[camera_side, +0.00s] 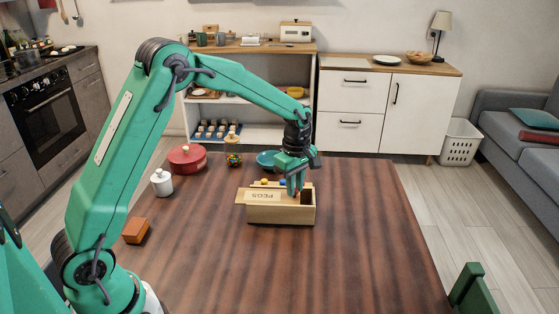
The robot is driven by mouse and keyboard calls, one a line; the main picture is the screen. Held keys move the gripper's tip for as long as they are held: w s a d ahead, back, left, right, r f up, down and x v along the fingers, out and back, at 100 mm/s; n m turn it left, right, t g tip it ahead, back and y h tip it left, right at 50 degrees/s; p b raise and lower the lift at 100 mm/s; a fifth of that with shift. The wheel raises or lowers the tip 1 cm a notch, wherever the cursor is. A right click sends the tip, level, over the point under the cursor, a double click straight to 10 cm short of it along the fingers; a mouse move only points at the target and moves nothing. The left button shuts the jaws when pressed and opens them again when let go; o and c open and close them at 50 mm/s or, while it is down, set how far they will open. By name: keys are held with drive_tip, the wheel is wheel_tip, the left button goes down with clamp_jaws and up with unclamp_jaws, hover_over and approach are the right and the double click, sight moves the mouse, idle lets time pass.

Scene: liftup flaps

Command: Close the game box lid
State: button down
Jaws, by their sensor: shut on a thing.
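The game box (281,215) is a light wooden box on the table, a little right of the middle. Its flat wooden lid (262,195), marked PEGS, lies over the left part and sticks out past the left end. A dark opening shows at the right end. Small yellow and blue pieces show at the box's back edge. My gripper (295,190) reaches down from above and is shut at the right end of the lid. The exact contact of the fingertips is too small to see.
A red pot (187,158), a white jar (162,182), a jar of coloured balls (233,159) and a teal bowl (267,160) stand behind and left of the box. An orange-brown block (136,230) lies at the left. The table (350,260) is clear in front and right.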

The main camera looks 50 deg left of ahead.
drive_tip(key=shift+w+d, duration=1.25)
drive_tip(key=shift+w, duration=0.1)
drive_tip(key=c, duration=1.3)
unclamp_jaws()
wheel_tip(320, 180, up, 8)
drive_tip(key=shift+s, duration=0.1)
